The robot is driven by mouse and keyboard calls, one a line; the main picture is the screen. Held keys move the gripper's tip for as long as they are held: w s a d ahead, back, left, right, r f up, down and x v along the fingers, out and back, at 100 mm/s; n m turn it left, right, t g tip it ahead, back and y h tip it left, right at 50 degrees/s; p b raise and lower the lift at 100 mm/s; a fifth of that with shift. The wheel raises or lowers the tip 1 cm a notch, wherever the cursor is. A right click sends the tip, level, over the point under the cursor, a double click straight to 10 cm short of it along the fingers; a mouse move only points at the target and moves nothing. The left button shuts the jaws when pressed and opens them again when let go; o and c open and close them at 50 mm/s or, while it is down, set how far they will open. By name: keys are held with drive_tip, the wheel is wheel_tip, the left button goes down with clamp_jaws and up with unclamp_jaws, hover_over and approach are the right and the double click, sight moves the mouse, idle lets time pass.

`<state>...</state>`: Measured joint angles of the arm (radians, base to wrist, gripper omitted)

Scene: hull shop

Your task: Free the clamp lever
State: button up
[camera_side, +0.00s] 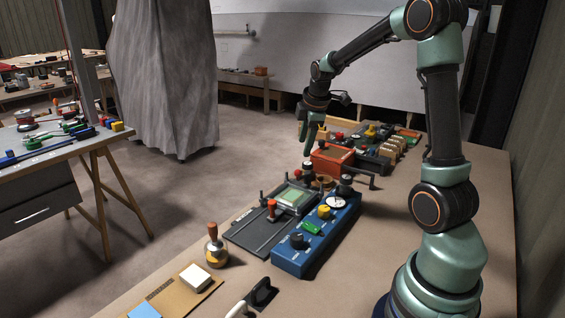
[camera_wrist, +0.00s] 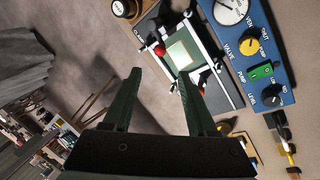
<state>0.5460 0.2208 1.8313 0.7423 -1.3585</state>
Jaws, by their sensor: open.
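A dark flat fixture (camera_side: 250,238) lies on the bench with a metal frame around a pale green plate (camera_side: 291,197). A red-knobbed lever (camera_side: 271,209), which looks like the clamp lever, stands upright at the frame's near side. In the wrist view a red knob (camera_wrist: 160,50) shows by the frame's corner, and the pale plate (camera_wrist: 180,54) lies beside it. My gripper (camera_side: 308,132) is open and empty, well above the bench and beyond the fixture in the side view. In the wrist view my gripper's fingers (camera_wrist: 160,74) are spread; the right one hides part of the fixture.
A blue control box (camera_side: 316,235) with knobs, a green switch and a gauge stands right against the fixture. A red-orange box (camera_side: 332,158) stands behind. A wooden-handled stamp (camera_side: 215,245) stands left of the fixture. Bare bench lies to the right of the blue box.

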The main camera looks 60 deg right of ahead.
sight(300, 172)
drive_tip(key=shift+s+a+r, duration=0.1)
drive_tip(key=shift+s+r, duration=0.05)
drive_tip(key=shift+r, duration=0.4)
drive_tip(key=w+f+n, duration=0.1)
drive_tip(key=f, duration=0.2)
drive_tip(key=w+d+f+n, duration=0.1)
drive_tip(key=f, duration=0.3)
drive_tip(key=w+d+f+n, duration=0.1)
drive_tip(key=f, duration=0.3)
drive_tip(key=shift+w+d+f, duration=0.15)
drive_tip(key=shift+d+f, duration=0.05)
drive_tip(key=shift+f, duration=0.05)
